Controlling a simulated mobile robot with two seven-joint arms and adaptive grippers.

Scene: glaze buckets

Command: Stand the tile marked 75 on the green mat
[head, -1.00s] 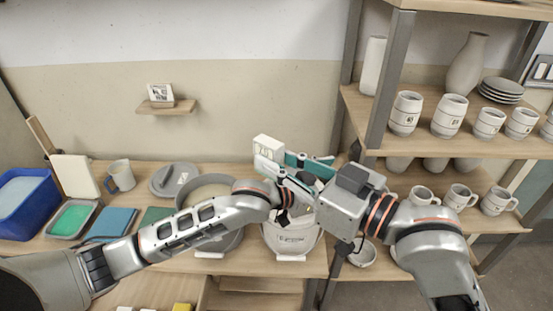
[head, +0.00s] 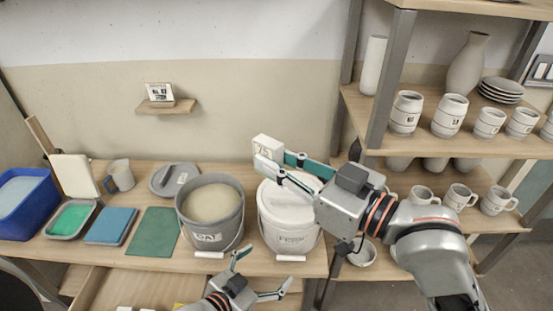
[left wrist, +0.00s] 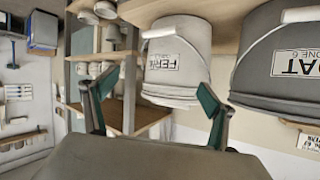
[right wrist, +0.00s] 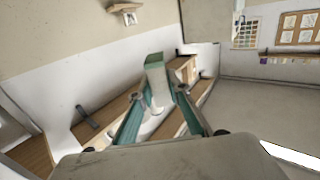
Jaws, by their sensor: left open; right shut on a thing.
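The white tile marked 75 (head: 266,146) is held upright in my right gripper (head: 277,164), above the white bucket. In the right wrist view the tile (right wrist: 156,75) stands between the fingers and shows a green face at its far end. The green mat (head: 153,232) lies flat and bare on the bench, left of the grey bucket. My left gripper (head: 263,276) is open and empty, low in front of the buckets. In the left wrist view its fingers (left wrist: 155,90) are spread, with the buckets behind them.
A grey bucket (head: 210,210) and a white bucket (head: 289,225) stand right of the mat. A blue pad (head: 111,225), a tray with a green sponge (head: 72,219) and a mug (head: 119,176) are on its left. A shelf of mugs (head: 460,151) stands at right.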

